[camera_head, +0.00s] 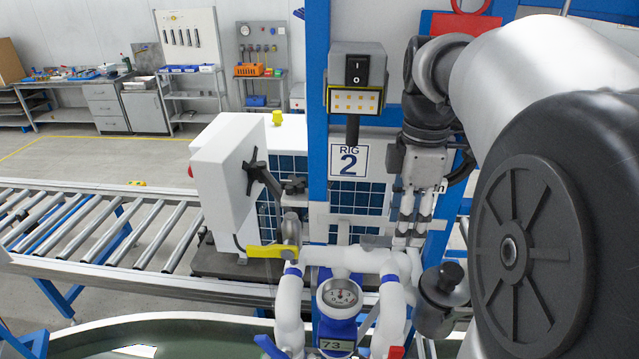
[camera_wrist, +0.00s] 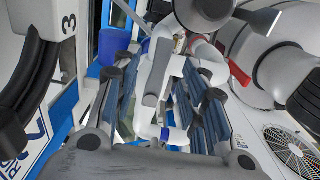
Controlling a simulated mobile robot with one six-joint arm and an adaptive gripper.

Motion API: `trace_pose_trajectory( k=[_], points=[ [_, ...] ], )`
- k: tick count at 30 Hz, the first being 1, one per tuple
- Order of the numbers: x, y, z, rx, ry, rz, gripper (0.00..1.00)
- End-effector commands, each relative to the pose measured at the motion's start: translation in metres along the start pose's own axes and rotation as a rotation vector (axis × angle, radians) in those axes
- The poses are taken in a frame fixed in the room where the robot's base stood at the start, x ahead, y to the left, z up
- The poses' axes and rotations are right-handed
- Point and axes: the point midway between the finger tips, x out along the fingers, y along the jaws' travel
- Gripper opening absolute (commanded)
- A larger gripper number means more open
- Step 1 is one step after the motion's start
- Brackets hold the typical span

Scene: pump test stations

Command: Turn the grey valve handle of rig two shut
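My gripper (camera_head: 412,232) points down in front of the blue post with the RIG 2 sign (camera_head: 348,160), just above the white pipework. In the wrist view my gripper (camera_wrist: 160,95) has its fingers well apart. A light grey bar (camera_wrist: 155,72), which looks like the grey valve handle, lies between them in the picture, with gaps on both sides. I cannot tell how deep between the fingers it is. In the head view the fingers and arm partly hide that spot, and the handle is hard to make out.
A yellow lever (camera_head: 268,251) sits on the pipe to the left, below a dark star-shaped handle (camera_head: 260,172). A dark cylindrical fitting (camera_head: 443,300) is close on the right. The wrist view shows a red handle (camera_wrist: 239,73) beyond the right finger.

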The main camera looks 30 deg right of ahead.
Motion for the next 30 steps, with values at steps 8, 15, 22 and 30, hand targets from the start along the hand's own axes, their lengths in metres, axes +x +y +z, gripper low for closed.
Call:
trace_pose_trajectory(
  k=[8, 15, 22, 30],
  points=[
    [0.026, 0.000, 0.000, 0.000, 0.000, 0.001, 0.40],
    [0.027, 0.000, 0.000, 0.000, 0.000, 0.001, 0.40],
    [0.027, 0.000, 0.000, 0.000, 0.000, 0.001, 0.28],
    [0.027, 0.000, 0.000, 0.000, 0.000, 0.001, 0.10]
  ],
)
